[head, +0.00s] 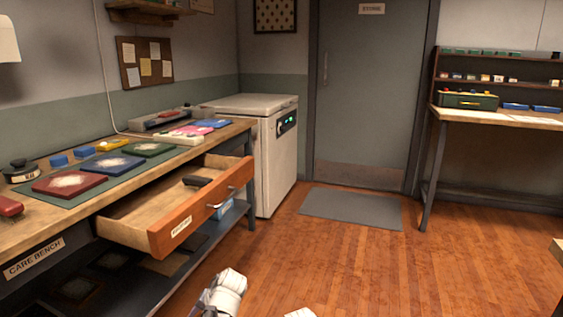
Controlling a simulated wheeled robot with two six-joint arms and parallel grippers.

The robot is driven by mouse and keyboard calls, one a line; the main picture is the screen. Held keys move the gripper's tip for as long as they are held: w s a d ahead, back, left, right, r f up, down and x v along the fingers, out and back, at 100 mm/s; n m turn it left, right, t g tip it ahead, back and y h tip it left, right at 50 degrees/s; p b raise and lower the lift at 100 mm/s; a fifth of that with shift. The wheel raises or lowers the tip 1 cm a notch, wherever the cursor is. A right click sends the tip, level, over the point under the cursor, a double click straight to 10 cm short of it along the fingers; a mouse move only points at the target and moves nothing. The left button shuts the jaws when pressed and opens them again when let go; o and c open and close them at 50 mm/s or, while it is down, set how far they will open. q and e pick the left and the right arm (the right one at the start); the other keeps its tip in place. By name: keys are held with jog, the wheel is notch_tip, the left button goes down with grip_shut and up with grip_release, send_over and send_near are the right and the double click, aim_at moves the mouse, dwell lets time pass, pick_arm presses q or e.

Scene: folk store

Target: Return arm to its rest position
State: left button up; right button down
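A white and grey part of my own arm shows at the bottom edge, in front of the open drawer (168,236) of the care bench. A small white piece, likely also mine, shows just right of it at the very bottom. No gripper fingers show, so I cannot see whether either gripper is open or holds anything. The drawer is pulled out, and a dark object (197,181) lies inside near its far end.
The bench (18,236) holds a red pad (68,184), a green mat and several small items. A white chest unit (272,150) stands beyond it. A shelved table (493,118) is at the right. The wooden floor (370,265) is clear, with a grey mat (352,208) before the door.

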pick_arm(q)
jog(key=s+d+f+n+g+h, duration=0.1)
jog(key=s+d+f+h, duration=0.15)
jog(key=s, duration=0.35)
jog(key=s+d+f+n+g+h, duration=0.1)
jog(key=s+d+h, duration=0.3)
jog(key=s, duration=0.1)
jog(key=s+d+r+m+g+y+p, duration=0.15)
jog(key=s+d+r+m+p, duration=0.35)
jog(key=d, duration=0.6)
notch_tip(320, 180, up, 38)
jog(key=n+p, duration=0.1)
jog(key=p, duration=3.7)
jog(key=shift+s, duration=0.45)
